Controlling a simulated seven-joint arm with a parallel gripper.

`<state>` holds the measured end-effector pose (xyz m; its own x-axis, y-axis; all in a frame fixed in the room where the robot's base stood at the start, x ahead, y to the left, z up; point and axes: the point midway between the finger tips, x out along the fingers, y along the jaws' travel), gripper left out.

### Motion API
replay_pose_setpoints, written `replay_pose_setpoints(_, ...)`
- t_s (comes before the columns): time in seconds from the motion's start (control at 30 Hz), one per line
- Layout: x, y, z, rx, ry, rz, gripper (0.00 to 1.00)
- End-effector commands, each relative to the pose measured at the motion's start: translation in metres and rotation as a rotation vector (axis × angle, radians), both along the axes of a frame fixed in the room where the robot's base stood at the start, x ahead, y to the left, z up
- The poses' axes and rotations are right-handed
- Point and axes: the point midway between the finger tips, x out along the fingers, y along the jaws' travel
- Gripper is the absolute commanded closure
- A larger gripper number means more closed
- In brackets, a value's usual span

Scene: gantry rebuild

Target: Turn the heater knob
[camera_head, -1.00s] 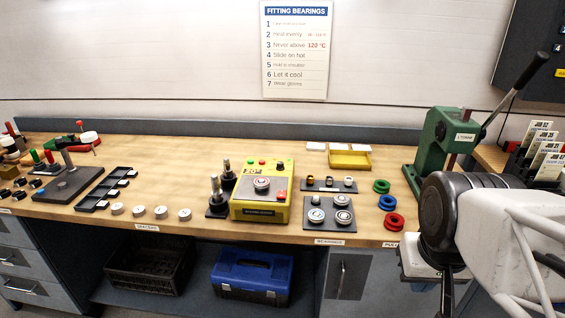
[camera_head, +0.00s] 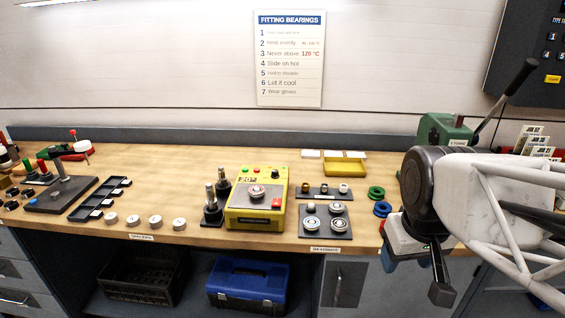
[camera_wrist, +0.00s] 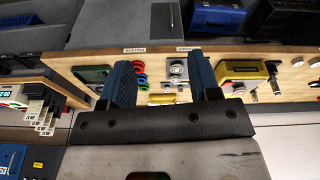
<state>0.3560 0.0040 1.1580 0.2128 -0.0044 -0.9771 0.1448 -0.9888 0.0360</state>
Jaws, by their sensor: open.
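The heater is a yellow box (camera_head: 233,222) on the bench in the middle of the head view. It has a display, small coloured buttons and a red block on its top. The heater also shows in the wrist view (camera_wrist: 236,70), right of my fingers. My gripper (camera_wrist: 165,80) is open and empty in the wrist view, its two blue-padded fingers apart. In the head view my gripper is at the right, by the bench's front edge, well away from the heater.
Dark posts (camera_head: 211,207) stand just left of the heater. A plate with bearings (camera_head: 325,221) and a yellow tray (camera_head: 344,168) lie to its right. Silver spacers (camera_head: 156,222) lie along the front left. A green press (camera_head: 440,131) stands at the right, partly behind my arm.

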Motion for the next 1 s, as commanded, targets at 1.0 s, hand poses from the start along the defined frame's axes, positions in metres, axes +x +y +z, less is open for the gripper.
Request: replay_pose_setpoints(1.0,0.238,0.081,0.04,-0.135,0.087,0.902,0.44)
